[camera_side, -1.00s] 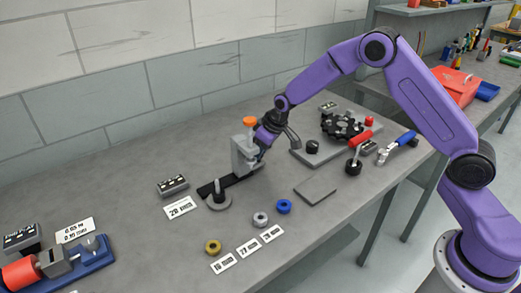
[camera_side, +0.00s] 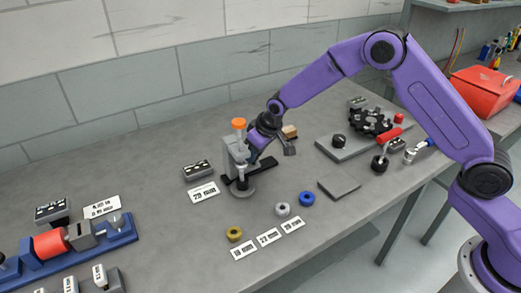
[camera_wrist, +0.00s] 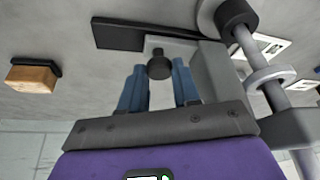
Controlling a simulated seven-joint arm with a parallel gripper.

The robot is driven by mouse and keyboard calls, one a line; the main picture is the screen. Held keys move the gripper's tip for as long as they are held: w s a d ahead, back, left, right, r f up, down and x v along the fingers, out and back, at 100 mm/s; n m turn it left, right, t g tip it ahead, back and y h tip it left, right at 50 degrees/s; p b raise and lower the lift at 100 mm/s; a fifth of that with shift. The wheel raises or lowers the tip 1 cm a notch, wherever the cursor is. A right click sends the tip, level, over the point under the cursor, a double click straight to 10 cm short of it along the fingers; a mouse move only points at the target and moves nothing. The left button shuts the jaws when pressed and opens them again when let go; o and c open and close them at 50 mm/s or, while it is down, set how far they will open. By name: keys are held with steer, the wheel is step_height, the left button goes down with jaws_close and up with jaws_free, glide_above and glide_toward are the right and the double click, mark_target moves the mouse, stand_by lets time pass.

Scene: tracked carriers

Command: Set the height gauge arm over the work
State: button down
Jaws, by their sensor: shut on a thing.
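The height gauge is a grey block carriage (camera_side: 229,160) with an orange knob (camera_side: 238,123) on top, at the left end of a dark flat track (camera_side: 265,166). A slim post on a round grey base (camera_side: 240,192) stands right in front of it. In the wrist view its rod (camera_wrist: 248,45) rises beside the carriage, with a pale ring (camera_wrist: 264,79) that appears to be around it. My gripper (camera_side: 254,154) is at the carriage's right side. In the wrist view its blue fingers (camera_wrist: 160,82) are shut on a dark round knob (camera_wrist: 159,64) on the carriage.
A wooden block (camera_side: 290,131) with a dark edge lies behind the track. A grey display box (camera_side: 197,169) and white label card (camera_side: 203,192) are at left. Brass, grey and blue rings (camera_side: 306,199) lie in front. A flat grey plate (camera_side: 339,184) is at right.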

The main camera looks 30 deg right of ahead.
steer(key=shift+a, duration=0.35)
steer(key=c, duration=0.8)
jaws_free()
steer(key=shift+c, duration=0.2)
steer(key=v, duration=1.7)
steer(key=shift+s+d, duration=0.2)
steer(key=shift+d, duration=0.05)
steer(key=shift+r, duration=0.15)
steer(key=s+d+n+g, duration=0.2)
steer(key=s+n, duration=0.2)
steer(key=s, duration=1.6)
steer(key=s+d+f+n+g, duration=0.1)
steer(key=s+d, duration=0.3)
steer(key=s, duration=0.4)
steer(key=s+d+f+n+h, duration=0.1)
steer(key=s+d+n, duration=0.2)
steer(key=s, duration=0.6)
steer(key=d, duration=0.2)
steer(key=shift+d+f+g, duration=0.25)
steer(key=shift+d+g, duration=0.05)
steer(key=shift+g, duration=0.1)
